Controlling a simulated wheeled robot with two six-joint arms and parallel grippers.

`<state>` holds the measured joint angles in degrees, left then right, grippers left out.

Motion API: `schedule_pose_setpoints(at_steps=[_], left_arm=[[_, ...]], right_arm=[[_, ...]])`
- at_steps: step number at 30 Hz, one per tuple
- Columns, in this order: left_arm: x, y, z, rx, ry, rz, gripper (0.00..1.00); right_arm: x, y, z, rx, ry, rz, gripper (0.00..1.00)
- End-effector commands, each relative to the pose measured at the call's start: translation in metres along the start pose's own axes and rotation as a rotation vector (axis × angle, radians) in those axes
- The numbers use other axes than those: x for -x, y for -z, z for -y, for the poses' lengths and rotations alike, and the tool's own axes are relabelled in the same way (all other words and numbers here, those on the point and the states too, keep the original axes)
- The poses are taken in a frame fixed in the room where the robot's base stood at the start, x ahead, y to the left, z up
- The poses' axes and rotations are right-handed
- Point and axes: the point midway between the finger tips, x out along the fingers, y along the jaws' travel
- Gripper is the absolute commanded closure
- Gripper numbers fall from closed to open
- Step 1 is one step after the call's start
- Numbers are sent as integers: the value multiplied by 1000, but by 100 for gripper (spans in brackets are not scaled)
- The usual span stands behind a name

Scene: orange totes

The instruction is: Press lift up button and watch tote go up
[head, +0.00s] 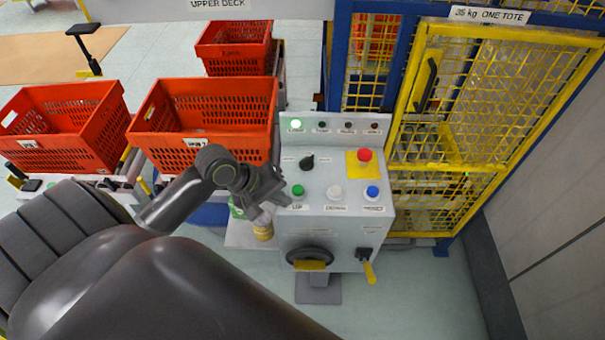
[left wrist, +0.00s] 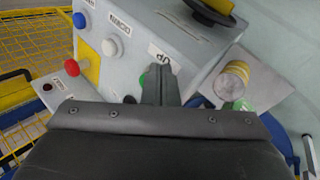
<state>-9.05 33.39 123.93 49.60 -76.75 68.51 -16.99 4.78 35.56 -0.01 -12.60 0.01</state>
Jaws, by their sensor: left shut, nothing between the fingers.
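The green UP button (head: 298,190) is on the sloped top of a grey control box (head: 325,228). In the left wrist view the green button (left wrist: 142,80) shows partly behind the fingers, next to its UP label. My left gripper (head: 286,200) is shut and empty, its tips just beside the button at its left. It also shows in the left wrist view (left wrist: 160,84); I cannot tell whether it touches the button. An orange tote (head: 375,40) shows behind yellow mesh at the back. My right gripper is not in view.
The white DOWN button (head: 334,193), blue button (head: 373,192) and red mushroom button (head: 365,155) sit close by. Several orange totes (head: 205,108) stand at left. A yellow mesh door (head: 480,120) is at right.

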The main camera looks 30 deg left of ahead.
Motion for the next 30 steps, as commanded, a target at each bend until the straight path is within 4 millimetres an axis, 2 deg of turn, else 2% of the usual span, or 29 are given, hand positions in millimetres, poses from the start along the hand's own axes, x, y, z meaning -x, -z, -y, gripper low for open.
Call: schedule_pose_setpoints(at_steps=[6,13,18,30], left_arm=[[20,28,-43,294,-70,91,100],[39,45,-75,529,-105,173,100],[45,49,-83,592,-112,196,100],[44,49,-82,595,-112,197,100]], right_arm=[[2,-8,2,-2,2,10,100],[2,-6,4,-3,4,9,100],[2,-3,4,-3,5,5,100],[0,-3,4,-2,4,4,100]])
